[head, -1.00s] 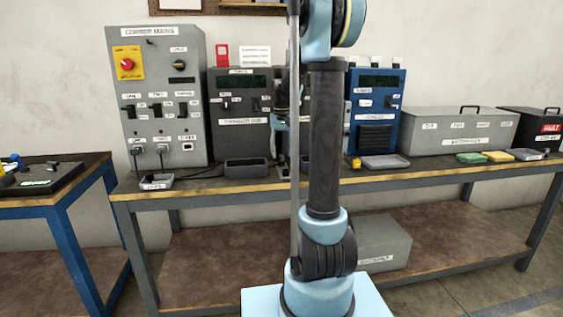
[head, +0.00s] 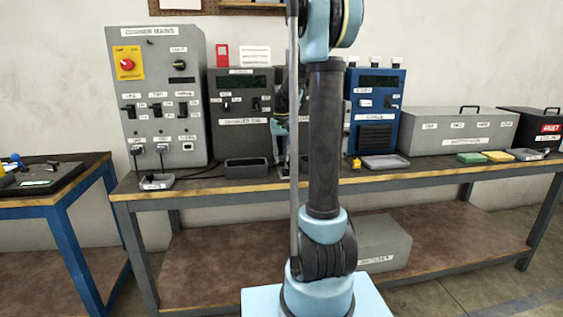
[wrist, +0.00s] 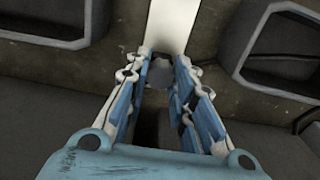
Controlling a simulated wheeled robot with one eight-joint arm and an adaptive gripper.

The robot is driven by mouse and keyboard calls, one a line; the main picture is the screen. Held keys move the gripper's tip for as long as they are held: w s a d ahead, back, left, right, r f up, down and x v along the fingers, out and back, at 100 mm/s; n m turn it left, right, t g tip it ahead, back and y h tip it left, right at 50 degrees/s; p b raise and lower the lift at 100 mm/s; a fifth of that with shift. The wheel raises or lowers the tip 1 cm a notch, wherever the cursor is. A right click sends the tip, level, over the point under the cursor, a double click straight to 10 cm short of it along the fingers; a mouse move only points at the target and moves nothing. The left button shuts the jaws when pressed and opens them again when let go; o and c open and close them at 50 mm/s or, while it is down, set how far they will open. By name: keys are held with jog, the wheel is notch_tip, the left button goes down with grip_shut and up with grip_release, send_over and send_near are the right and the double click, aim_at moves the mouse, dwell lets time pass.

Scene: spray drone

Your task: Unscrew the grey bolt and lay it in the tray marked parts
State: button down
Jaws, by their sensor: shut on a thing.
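My gripper (wrist: 171,75) points at the bench in the wrist view. Its two blue and white fingers are closed on a small rounded grey piece (wrist: 173,70), which looks like the grey bolt. Its lower part is hidden by the fingers, and I cannot tell whether it is still threaded in. In the head view my gripper is mostly hidden behind my arm. A small grey tray (head: 157,185) with a white label stands at the bench's left front; the label is too small to read.
The bench (head: 215,186) carries a grey mains cabinet (head: 160,75), a dark charger unit (head: 243,140), a blue unit (head: 375,100), a dark bin (head: 246,172) and a shallow grey tray (head: 398,162). Cables lie behind the small tray. A long grey box (head: 460,130) stands at right.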

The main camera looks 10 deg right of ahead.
jog(key=n, duration=1.3)
jog(key=shift+d+r+n, duration=0.1)
jog(key=shift+n, duration=0.3)
jog(key=shift+w+n, duration=0.1)
jog(key=shift+n, duration=0.5)
